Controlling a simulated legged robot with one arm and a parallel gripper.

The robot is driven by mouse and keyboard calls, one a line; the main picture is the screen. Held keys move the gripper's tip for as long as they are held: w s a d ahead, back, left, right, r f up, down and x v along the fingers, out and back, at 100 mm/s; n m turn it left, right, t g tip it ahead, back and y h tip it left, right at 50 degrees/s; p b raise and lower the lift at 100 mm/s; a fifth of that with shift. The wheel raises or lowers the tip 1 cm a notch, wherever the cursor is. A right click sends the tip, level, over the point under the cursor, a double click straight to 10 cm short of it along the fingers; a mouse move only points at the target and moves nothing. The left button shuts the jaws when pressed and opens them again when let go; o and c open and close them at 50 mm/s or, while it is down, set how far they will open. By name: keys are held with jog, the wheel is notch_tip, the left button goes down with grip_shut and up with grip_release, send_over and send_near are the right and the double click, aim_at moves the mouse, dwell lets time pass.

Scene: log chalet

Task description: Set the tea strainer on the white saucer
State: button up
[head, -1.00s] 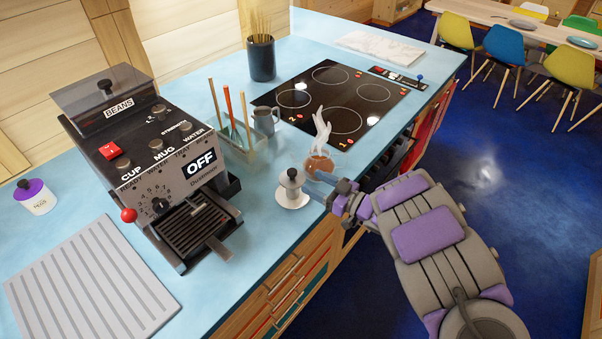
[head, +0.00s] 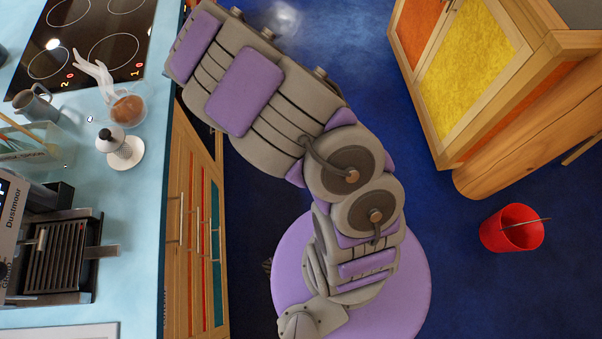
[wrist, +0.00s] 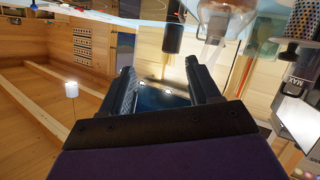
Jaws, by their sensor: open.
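The tea strainer (head: 112,139), a small pale mesh piece with a dark knob, appears upright over the white saucer (head: 132,160) near the counter edge. Overlap keeps me from telling exactly how its base meets the saucer. My gripper (wrist: 160,72) is open in the wrist view, with nothing between its fingers. The head view shows my arm but not clearly the fingers. A perforated metal piece in the wrist view (wrist: 295,22) may be the strainer; I cannot be sure.
A steaming glass cup of brown drink (head: 127,108) stands just behind the saucer. The hob (head: 95,40), a small metal jug (head: 36,104) and the coffee machine (head: 62,255) are around it. A red bucket (head: 510,230) stands on the open blue floor.

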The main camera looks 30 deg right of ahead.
jog(key=s+d+r+m+h, duration=0.35)
jog(key=d+r+h, duration=0.2)
jog(key=d, duration=0.45)
jog(key=s+d+r+m+h, duration=0.35)
jog(key=d+h, duration=0.25)
jog(key=d, duration=0.4)
jog(key=s+d+m+g+h, duration=0.25)
jog(key=s+m+g, duration=0.2)
jog(key=s, duration=0.85)
jog(key=s+a+g+y, duration=0.1)
jog(key=s+a+g, duration=0.2)
jog(key=s, duration=0.6)
jog(key=s+a+g+y, duration=0.2)
jog(key=s+a, duration=0.2)
jog(key=s, duration=0.6)
jog(key=s+a+g+y, duration=0.2)
jog(key=s+a+g, duration=0.1)
jog(key=s, duration=0.7)
jog(key=shift+s+a+f+g, duration=0.25)
jog(key=shift+a+f+g, duration=0.05)
jog(key=shift+g, duration=0.05)
